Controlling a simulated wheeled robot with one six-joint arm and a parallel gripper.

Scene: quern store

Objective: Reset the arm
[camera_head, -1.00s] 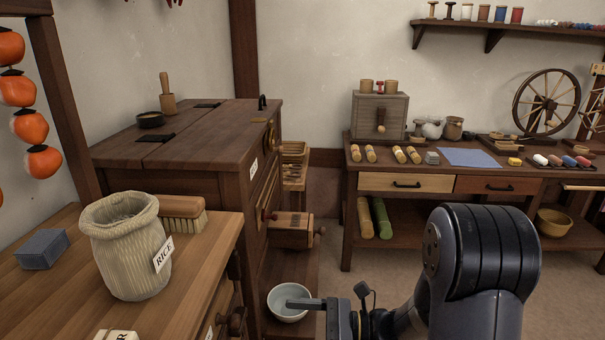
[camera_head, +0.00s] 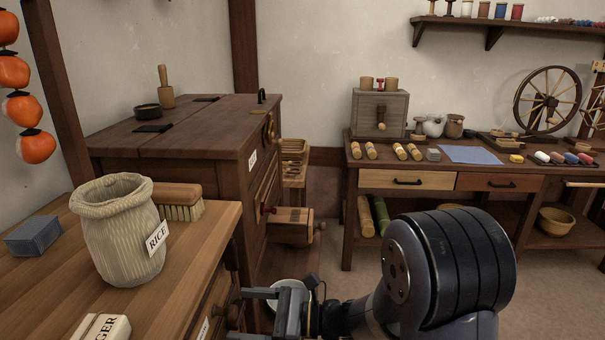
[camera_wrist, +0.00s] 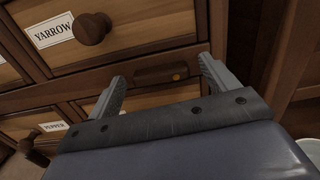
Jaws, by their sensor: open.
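My gripper (camera_wrist: 160,85) is open and empty in the wrist view, its two fingers spread in front of a bank of small labelled drawers. A drawer marked YARROW (camera_wrist: 130,35) with a dark round knob is above the fingers. A second labelled drawer (camera_wrist: 35,122), with a dark knob, is at lower left. In the head view my gripper (camera_head: 262,293) is at the bottom middle, by the right side of the near wooden cabinet, partly in front of a white bowl (camera_head: 283,299). My arm's large dark joint fills the lower right.
A rice sack (camera_head: 118,235), a brush (camera_head: 180,200) and a grey block (camera_head: 33,236) stand on the near cabinet top (camera_head: 190,250). A dark cabinet (camera_head: 190,140) with a pulled-out drawer (camera_head: 291,226) is behind. The workbench (camera_head: 400,160) is at back right; floor shows before it.

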